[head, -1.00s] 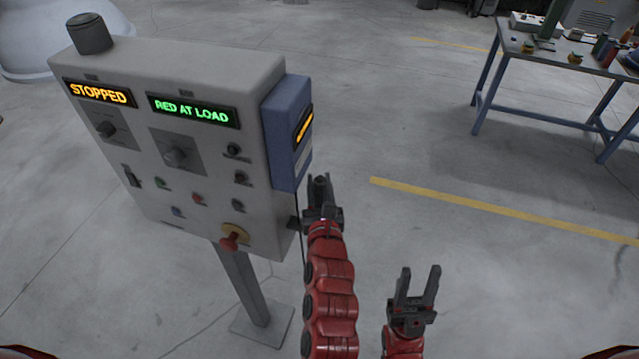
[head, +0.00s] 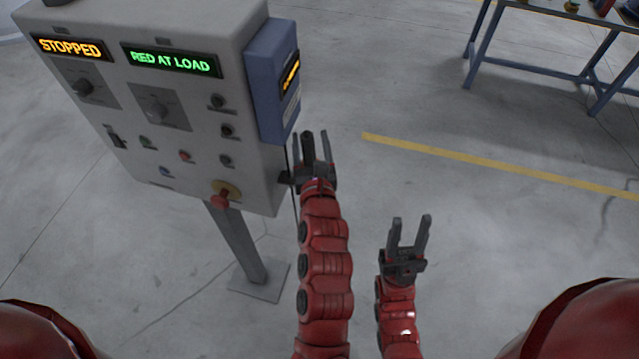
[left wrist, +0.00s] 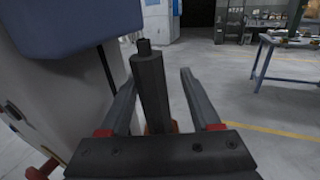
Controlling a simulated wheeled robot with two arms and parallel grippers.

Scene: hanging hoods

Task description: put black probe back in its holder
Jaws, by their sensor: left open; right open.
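The black probe (head: 308,150) stands upright beside the right side of the grey control cabinet (head: 150,100), below the blue box (head: 272,85). My left gripper (head: 311,135) is open, with one finger on each side of the probe. The left wrist view shows the probe (left wrist: 149,85) between the open fingers (left wrist: 143,60), with a gap to the right finger. A small dark bracket (head: 285,178) juts from the cabinet's side close to my gripper. The probe's lower end is hidden, so I cannot tell whether it sits in a holder. My right gripper (head: 409,219) is open and empty.
A thin dark cable (head: 296,205) hangs below the blue box. The cabinet stands on a post with a floor plate (head: 260,280). A blue-legged workbench (head: 545,65) is at the back right. The floor around the yellow line (head: 490,163) is clear.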

